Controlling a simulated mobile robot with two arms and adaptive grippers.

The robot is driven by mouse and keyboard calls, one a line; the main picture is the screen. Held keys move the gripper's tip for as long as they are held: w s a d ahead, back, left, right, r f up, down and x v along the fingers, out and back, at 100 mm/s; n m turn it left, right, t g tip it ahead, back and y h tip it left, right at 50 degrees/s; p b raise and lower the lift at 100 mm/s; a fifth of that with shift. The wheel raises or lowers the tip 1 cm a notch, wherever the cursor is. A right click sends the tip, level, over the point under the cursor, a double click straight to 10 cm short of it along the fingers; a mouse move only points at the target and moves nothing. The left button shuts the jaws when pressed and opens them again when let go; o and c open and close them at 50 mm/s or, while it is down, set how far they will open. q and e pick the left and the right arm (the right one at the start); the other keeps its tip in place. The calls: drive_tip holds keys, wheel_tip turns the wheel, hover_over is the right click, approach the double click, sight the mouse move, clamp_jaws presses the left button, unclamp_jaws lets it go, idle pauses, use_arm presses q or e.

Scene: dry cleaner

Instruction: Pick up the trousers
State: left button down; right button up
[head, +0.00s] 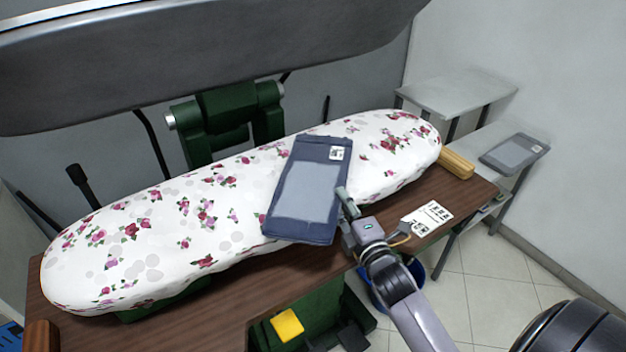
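Folded dark blue trousers (308,190) with a grey panel and a small white label lie flat across the flowered pressing board. My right gripper (347,207) is at the trousers' right edge, its fingertips close to or touching the cloth. I cannot tell whether the fingers are apart or hold any of the edge. A second, similar dark folded garment (514,152) lies on a low side table at the right. My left gripper is not in view.
The flowered pressing board (150,235) rests on a brown wooden table (455,195). The large grey press head (220,50) hangs above. A printed tag (427,217) and a wooden block (456,164) lie right of the board. A blue bucket (378,298) stands below.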

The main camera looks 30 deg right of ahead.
clamp_jaws()
idle(0.3)
drive_tip(key=shift+r, duration=0.15)
wheel_tip(320, 180, up, 20)
drive_tip(key=p, duration=0.1)
idle(0.5)
